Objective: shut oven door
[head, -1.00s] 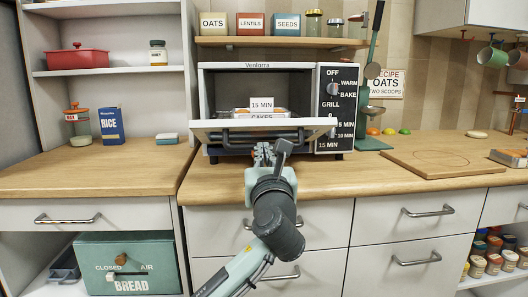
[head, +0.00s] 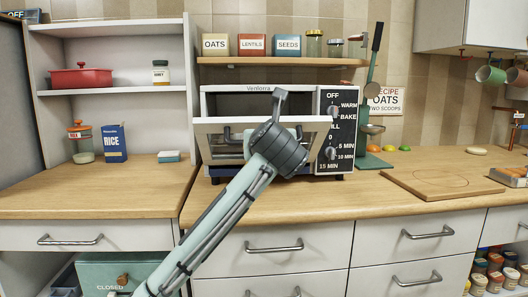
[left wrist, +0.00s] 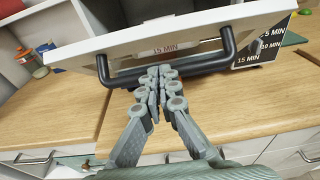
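The toaster oven (head: 329,170) stands on the wooden counter. Its white-edged door (head: 210,128) is partly open, tilted up and outward, with a gap above it. The dark bar handle (left wrist: 205,65) runs across the door front in the left wrist view. My left gripper (left wrist: 160,73) is shut, with its fingertips together at the middle of the handle bar; they appear to touch it. In the head view my wrist hides the fingers and the door's middle. My right gripper is not in view.
The control panel (head: 337,130) with knobs is at the oven's right. A green stand (head: 372,160) is close beside it. A shelf with tins (head: 252,45) hangs above. Counter in front of the oven is clear; a wooden board (head: 440,183) lies at right.

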